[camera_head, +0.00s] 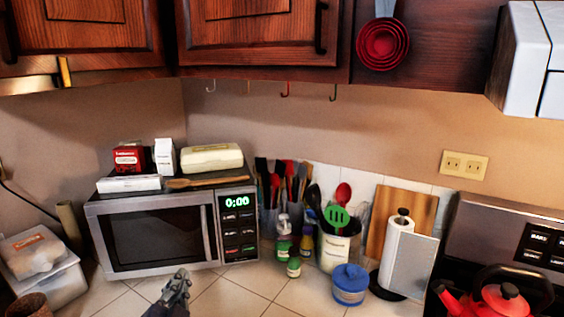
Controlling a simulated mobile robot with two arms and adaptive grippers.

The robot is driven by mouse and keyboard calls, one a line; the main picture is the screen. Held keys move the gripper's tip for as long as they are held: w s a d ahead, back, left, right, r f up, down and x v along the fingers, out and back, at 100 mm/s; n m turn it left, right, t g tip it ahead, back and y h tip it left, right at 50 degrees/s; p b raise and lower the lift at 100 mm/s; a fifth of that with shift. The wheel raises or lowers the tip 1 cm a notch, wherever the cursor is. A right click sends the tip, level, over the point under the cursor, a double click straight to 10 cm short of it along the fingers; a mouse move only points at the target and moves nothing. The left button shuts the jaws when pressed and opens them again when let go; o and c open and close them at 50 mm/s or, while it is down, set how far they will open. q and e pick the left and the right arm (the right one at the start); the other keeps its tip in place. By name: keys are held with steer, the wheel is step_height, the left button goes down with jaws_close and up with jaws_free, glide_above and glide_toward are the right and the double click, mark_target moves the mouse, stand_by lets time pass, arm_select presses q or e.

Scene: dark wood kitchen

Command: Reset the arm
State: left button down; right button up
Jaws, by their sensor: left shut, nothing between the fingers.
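My left gripper (177,287) shows at the bottom of the head view, over the tiled counter in front of the microwave. Its fingers are shut with nothing between them. The microwave (172,232) is closed and its display reads 0:00. The gripper is apart from the microwave door as far as I can tell. My right gripper is not in view.
Boxes and a wooden spoon (206,182) lie on the microwave. A red kettle (499,301) sits at the stove. Dark wooden cabinets (250,30) hang above.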

arm_select(q)
steer(key=s+a+f+n+g+h, duration=0.1)
steer(key=s+f+n+g, duration=0.1)
steer(key=s+f+g, duration=0.35)
steer(key=s+f+n+g, duration=0.1)
steer(key=s+f+g, duration=0.1)
steer(key=s+f, duration=0.65)
steer(key=s+d+f+n+g+h, duration=0.15)
steer(key=s+f+g, duration=0.45)
steer(key=s+f, duration=0.75)
step_height(320, 180, down, 24)
steer(key=s+g, duration=0.1)
steer(key=s, duration=0.1)
steer(key=s+a+f+g, duration=0.1)
steer(key=s+a+f, duration=0.2)
steer(key=s+f, duration=1.4)
steer(key=shift+a+f+g, duration=0.1)
steer(key=shift+g, duration=0.15)
